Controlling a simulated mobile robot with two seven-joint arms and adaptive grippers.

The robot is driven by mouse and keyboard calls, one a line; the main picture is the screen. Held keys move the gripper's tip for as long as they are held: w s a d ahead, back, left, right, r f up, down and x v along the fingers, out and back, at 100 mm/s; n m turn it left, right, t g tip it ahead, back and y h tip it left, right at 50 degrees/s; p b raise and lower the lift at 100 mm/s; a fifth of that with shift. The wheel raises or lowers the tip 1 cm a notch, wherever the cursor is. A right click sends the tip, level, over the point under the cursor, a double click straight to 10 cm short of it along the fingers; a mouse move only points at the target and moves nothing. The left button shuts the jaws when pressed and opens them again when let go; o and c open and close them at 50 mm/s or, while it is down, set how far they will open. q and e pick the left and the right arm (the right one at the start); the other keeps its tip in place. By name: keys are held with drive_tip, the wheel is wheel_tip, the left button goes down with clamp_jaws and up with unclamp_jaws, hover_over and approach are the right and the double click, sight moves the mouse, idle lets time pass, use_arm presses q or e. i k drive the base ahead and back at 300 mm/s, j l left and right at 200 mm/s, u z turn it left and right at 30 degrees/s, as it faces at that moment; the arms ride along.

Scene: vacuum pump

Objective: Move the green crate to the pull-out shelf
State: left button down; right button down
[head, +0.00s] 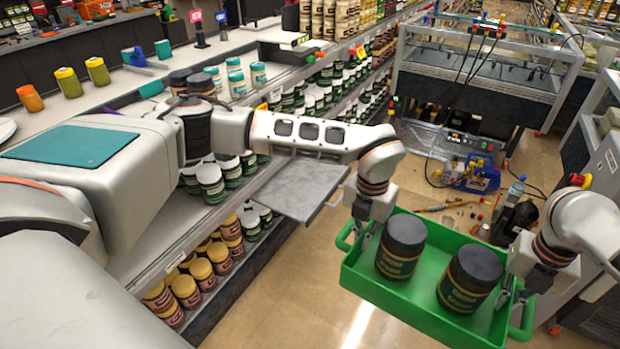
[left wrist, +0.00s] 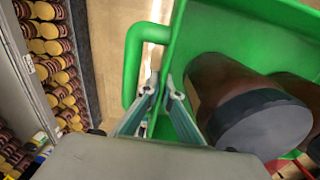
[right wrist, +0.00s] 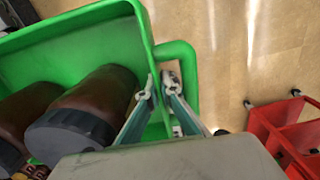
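The green crate (head: 410,306) hangs above the floor in the right part of the head view, with two dark-lidded jars, a left one (head: 401,246) and a right one (head: 469,278), upright inside. My left gripper (head: 364,226) is closed on the crate's left end wall, beside the loop handle, also seen in the left wrist view (left wrist: 163,92). My right gripper (head: 512,290) is closed on the opposite end wall by its handle, also seen in the right wrist view (right wrist: 160,85). The grey pull-out shelf (head: 302,188) sticks out empty from the shelving, left of the crate.
The shelving's lower shelves hold several jars (head: 186,290). A wheeled metal bench (head: 480,80) stands behind. A blue and yellow pump (head: 478,174) and bottles stand beyond the crate. A red crate (right wrist: 285,130) shows in the right wrist view. Bare floor (head: 290,285) lies between shelving and crate.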

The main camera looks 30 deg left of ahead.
sight(305, 182)
drive_tip(key=i+z, duration=0.1)
drive_tip(key=i, duration=1.65)
drive_tip(key=i+l+u, duration=0.1)
drive_tip(key=i+u, duration=0.2)
drive_tip(key=i, duration=0.2)
drive_tip(key=i+u, duration=0.2)
drive_tip(key=u, duration=0.2)
drive_tip(key=i+l+u, duration=0.1)
drive_tip(key=u, duration=0.3)
drive_tip(key=i+l+u, duration=0.15)
drive_tip(key=u, duration=0.3)
drive_tip(key=i+l+u, duration=0.2)
drive_tip(key=u, duration=0.2)
drive_tip(key=i+l+u, duration=0.1)
drive_tip(key=l+u, duration=0.15)
drive_tip(key=u, duration=0.15)
